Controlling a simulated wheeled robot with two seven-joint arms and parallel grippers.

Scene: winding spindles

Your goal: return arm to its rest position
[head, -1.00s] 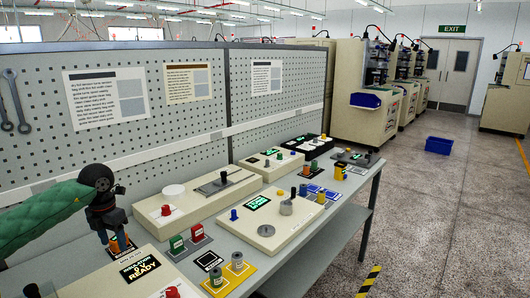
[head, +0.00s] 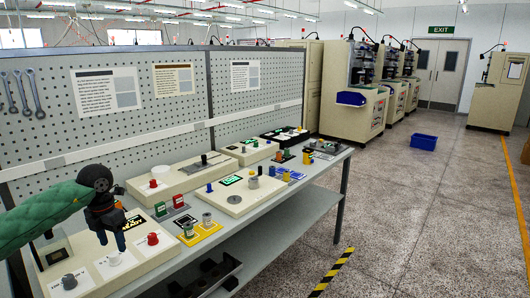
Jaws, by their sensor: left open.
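My left arm, in a green sleeve, comes in from the left in the head view. Its dark left gripper (head: 111,240) points down over the near left end of the workbench (head: 280,207). The gripper is open with nothing seen between its fingers. It hangs above or in front of a beige tester panel (head: 88,254) with a red knob, a white knob and a grey knob. I cannot tell the exact gap to the panel. My right gripper is not in view.
Beige test units, green and red spools (head: 163,208) and a yellow tray (head: 213,229) fill the bench top. A pegboard (head: 160,115) stands behind. A blue bin (head: 423,141) is on the floor. The aisle at right is open.

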